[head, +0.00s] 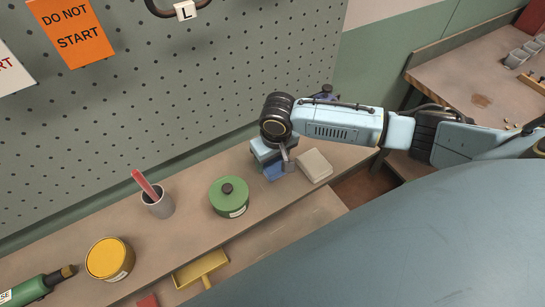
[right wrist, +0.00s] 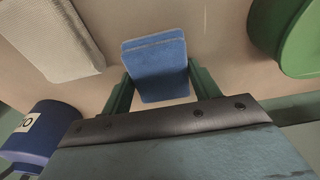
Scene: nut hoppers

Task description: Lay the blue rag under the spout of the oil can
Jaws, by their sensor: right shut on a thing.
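My right gripper (right wrist: 160,88) is shut on the folded blue rag (right wrist: 157,65), with a green finger on each side of it. In the head view the rag (head: 273,172) shows low under the wrist, close to the bench; I cannot tell whether it touches. A dark blue container with a white label (right wrist: 40,130), perhaps the oil can, stands at the lower left of the right wrist view. In the head view only its top (head: 327,91) shows behind my right arm. I cannot make out its spout. My left gripper is not in view.
A green lidded pot (head: 229,199) stands to the left, then a grey cup with a red stick (head: 158,205) and a yellow tin (head: 109,261). A pegboard (head: 190,90) rises behind the bench.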

